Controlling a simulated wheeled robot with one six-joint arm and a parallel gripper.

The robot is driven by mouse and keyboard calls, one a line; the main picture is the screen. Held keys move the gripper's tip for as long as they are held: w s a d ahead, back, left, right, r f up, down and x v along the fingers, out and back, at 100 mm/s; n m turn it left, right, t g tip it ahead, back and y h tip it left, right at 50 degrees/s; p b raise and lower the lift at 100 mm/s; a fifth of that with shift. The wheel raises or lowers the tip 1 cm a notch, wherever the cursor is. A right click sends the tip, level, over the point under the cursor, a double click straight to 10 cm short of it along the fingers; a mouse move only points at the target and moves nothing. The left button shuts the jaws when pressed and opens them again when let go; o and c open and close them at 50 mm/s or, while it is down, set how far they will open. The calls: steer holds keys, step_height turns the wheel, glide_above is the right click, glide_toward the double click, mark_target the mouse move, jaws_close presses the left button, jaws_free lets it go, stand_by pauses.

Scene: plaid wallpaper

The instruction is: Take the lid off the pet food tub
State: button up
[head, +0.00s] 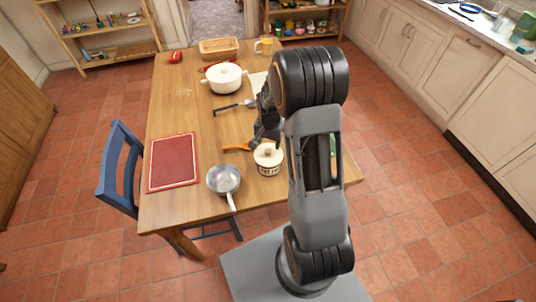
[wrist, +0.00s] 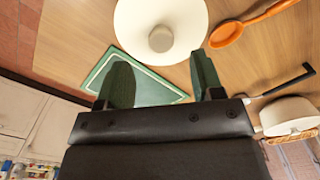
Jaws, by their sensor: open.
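The pet food tub (head: 269,169) stands on the wooden table near its front edge, cream with dark lettering partly readable. Its round cream lid (head: 268,150) with a knob is on top. In the wrist view the lid (wrist: 190,22) is at the top centre, seen from above, its knob (wrist: 160,38) towards me. My gripper (head: 265,137) is just behind the tub in the head view, partly hidden by my arm. In the wrist view my gripper (wrist: 162,72) has its two fingers spread apart with nothing held between them, near the lid's edge.
An orange spoon (head: 236,148) lies left of the tub. A metal pan (head: 224,180) and a red mat (head: 172,162) are further left. A green board (wrist: 150,88) lies beside the tub. A white pot (head: 224,80) stands further back.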

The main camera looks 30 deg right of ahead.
mark_target(268, 150)
steer(key=shift+a+f+p, duration=0.15)
steer(key=shift+f+p, duration=0.5)
steer(key=shift+f, duration=1.9)
steer(key=shift+c, duration=0.2)
steer(key=c, duration=0.9)
steer(key=shift+r, duration=0.1)
steer(key=shift+c, duration=0.2)
